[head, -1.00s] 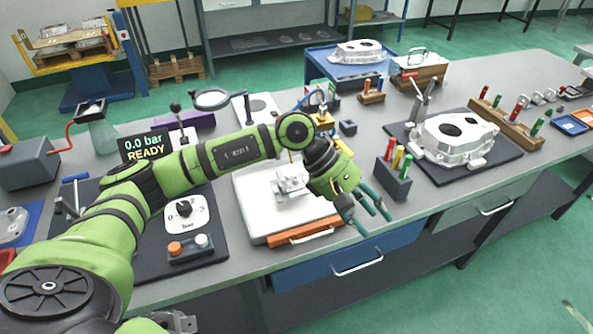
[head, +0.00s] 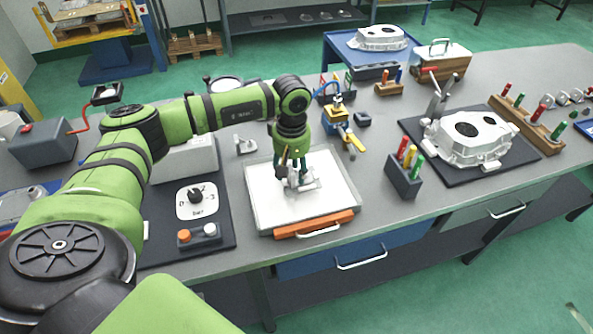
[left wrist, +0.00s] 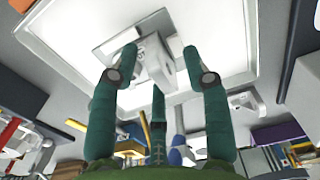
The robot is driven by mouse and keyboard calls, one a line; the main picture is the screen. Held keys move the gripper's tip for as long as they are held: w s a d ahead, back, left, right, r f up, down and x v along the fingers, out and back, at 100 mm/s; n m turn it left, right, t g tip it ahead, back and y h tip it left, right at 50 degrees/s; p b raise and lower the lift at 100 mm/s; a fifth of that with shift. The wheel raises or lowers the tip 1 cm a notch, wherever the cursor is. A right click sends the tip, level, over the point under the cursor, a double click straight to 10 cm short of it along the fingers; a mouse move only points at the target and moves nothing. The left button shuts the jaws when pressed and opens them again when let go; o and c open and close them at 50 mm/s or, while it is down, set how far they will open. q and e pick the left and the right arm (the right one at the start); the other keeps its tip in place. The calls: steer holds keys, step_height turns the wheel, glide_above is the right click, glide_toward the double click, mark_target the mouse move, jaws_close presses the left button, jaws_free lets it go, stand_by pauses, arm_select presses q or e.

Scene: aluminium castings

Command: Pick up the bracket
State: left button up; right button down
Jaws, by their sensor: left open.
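The bracket (head: 308,186) is a small silvery angled metal part on a white square plate (head: 270,205) with an orange front strip. My left gripper (head: 298,178) points down over it and partly hides it in the head view. In the left wrist view the bracket (left wrist: 150,62) shows a flat flange and a raised block with a hole. The open green fingers of my left gripper (left wrist: 161,56) are on either side of the block, with a third finger below it in the picture. I cannot tell whether any finger touches it. My right gripper is not in view.
A small metal part (head: 245,144) lies behind the plate at left. A holder with colored handles (head: 404,176) stands to the right, near a large casting (head: 468,138) on a dark mat. A gauge panel (head: 196,201) lies left of the plate.

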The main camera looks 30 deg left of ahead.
arm_select(q)
steer(key=shift+f, duration=0.1)
jaws_close()
stand_by(0.3)
